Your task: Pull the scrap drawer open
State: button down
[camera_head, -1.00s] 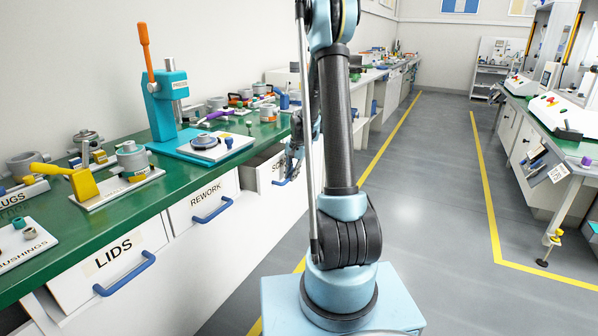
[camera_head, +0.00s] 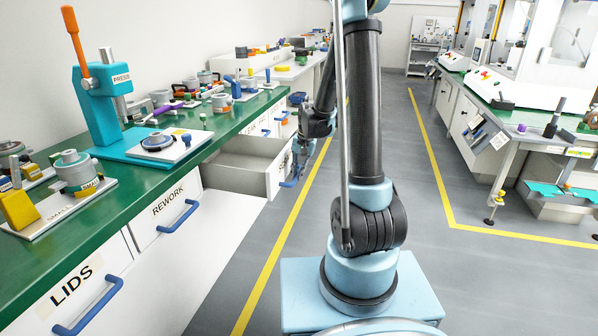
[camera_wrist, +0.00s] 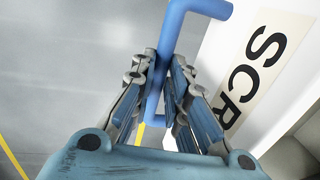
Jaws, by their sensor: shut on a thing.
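The scrap drawer (camera_head: 236,178) is pulled out from the green-topped bench in the head view, with its grey inside showing. Its white front with part of the word "SCR" (camera_wrist: 255,70) shows in the wrist view. The blue handle (camera_wrist: 180,28) on that front runs between my fingers. My gripper (camera_wrist: 163,98) is shut on the handle, with a finger on each side of it.
The rework drawer (camera_head: 165,208) and lids drawer (camera_head: 75,285) are shut nearer to me. A teal press (camera_head: 98,105) stands on the bench (camera_head: 100,196). The grey floor right of the bench is clear up to the right-hand workbench (camera_head: 520,132).

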jog(key=shift+w+d, duration=0.2)
jog(key=shift+d, duration=0.1)
jog(key=c, duration=1.7)
grip_release()
jog(key=shift+o, duration=0.7)
jog(key=shift+s, duration=0.1)
jog(key=shift+s, duration=0.1)
notch_tip(320, 180, up, 12)
jog(key=d, duration=0.2)
jog(key=shift+s+f, duration=0.15)
jog(key=shift+s, duration=0.15)
jog(key=shift+s+d, duration=0.1)
jog(key=shift+d, duration=0.05)
